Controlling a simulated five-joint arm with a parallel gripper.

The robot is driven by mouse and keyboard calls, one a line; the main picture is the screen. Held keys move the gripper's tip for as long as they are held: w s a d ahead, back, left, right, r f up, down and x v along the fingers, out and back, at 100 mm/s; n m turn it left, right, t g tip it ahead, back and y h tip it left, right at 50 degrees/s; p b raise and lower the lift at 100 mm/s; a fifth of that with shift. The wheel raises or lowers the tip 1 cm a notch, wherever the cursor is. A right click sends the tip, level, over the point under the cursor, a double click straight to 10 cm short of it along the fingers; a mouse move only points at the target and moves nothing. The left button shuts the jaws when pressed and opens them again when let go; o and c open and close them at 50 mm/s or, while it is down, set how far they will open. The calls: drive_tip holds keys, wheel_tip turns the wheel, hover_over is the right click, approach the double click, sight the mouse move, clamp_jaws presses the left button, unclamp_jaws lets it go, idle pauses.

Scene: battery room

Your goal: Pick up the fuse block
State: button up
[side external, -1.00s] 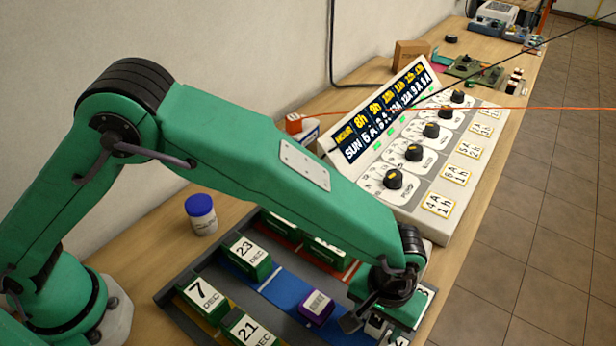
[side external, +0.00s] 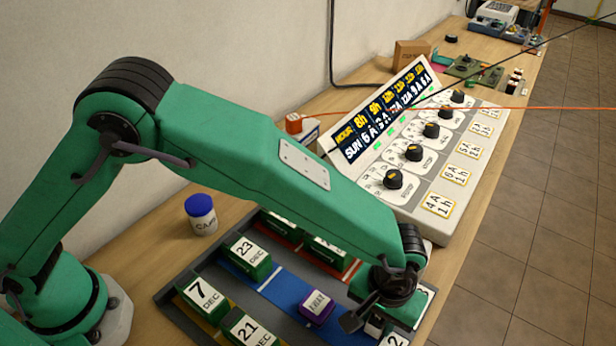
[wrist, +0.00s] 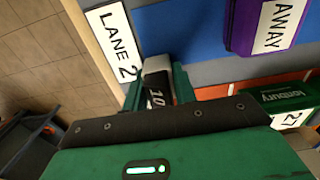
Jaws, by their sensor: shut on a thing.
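A small black-and-white block marked 10 (wrist: 157,84), which I take to be the fuse block, sits between my gripper's two green fingers in the wrist view. My gripper (wrist: 158,92) is shut on it. In the side view my gripper (side external: 374,322) points down at the near right end of the grey tray, beside the "2" label. The block is mostly hidden there by the fingers and wrist. I cannot tell whether it touches the tray floor.
A purple block (side external: 316,307) lies on the blue lane left of my gripper. Green dated blocks (side external: 248,262) stand in the grey tray (side external: 184,326). A white control panel (side external: 437,208) with knobs stands behind. A blue-lidded jar (side external: 202,216) is at the left.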

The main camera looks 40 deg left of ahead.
wheel_tip(320, 180, up, 10)
drive_tip(key=shift+f, duration=0.1)
idle(0.5)
idle(0.4)
